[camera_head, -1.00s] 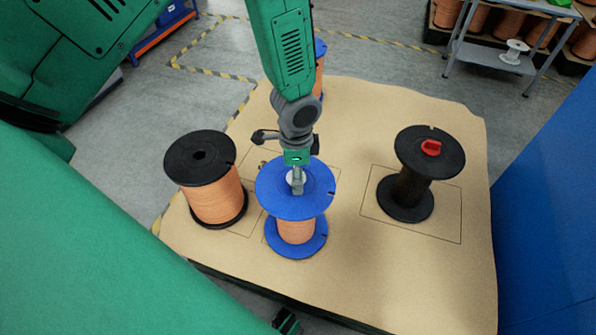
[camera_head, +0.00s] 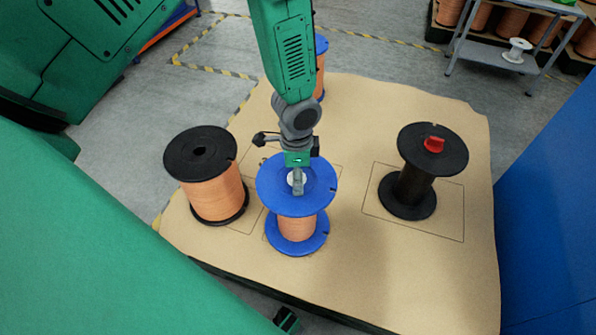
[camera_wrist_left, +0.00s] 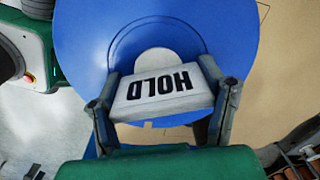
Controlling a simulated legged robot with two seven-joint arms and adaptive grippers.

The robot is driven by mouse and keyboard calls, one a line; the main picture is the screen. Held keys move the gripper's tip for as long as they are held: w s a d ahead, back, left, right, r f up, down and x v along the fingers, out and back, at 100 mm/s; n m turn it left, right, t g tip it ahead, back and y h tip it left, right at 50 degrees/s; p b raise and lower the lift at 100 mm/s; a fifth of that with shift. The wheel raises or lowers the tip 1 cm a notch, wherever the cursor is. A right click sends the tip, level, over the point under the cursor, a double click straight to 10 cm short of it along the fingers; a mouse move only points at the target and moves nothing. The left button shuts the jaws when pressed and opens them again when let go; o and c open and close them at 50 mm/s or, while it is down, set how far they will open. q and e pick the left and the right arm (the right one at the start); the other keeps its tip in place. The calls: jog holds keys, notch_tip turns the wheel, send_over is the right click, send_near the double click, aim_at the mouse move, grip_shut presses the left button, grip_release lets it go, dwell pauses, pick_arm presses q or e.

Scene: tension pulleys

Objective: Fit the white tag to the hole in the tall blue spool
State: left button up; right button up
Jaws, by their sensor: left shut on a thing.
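The tall blue spool (camera_head: 268,188) stands upright with orange wire around its core. My left gripper (camera_head: 298,188) points down over the middle of its top flange. In the left wrist view, my left gripper (camera_wrist_left: 165,104) is shut on the white tag (camera_wrist_left: 160,93), which bears the word HOLD. The blue flange (camera_wrist_left: 85,40) lies right behind the tag. A pale rounded shape shows just beyond the tag's edge. The flange's hole is hidden by the tag and fingers, so I cannot tell whether the tag sits in it. My right gripper is not in view.
A black spool with orange wire (camera_head: 216,192) stands close on the left. A black spool (camera_head: 410,190) with a red tag (camera_head: 434,144) stands on the right. Another blue spool (camera_head: 321,45) is behind my arm. The tan board (camera_head: 400,280) is clear at front right.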

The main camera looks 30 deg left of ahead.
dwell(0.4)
pick_arm(q)
jog(key=o, duration=1.4)
jog(key=shift+c, duration=0.2)
notch_tip(320, 180, up, 12)
jog(key=shift+s+d+f, duration=0.1)
jog(key=shift+s, duration=0.05)
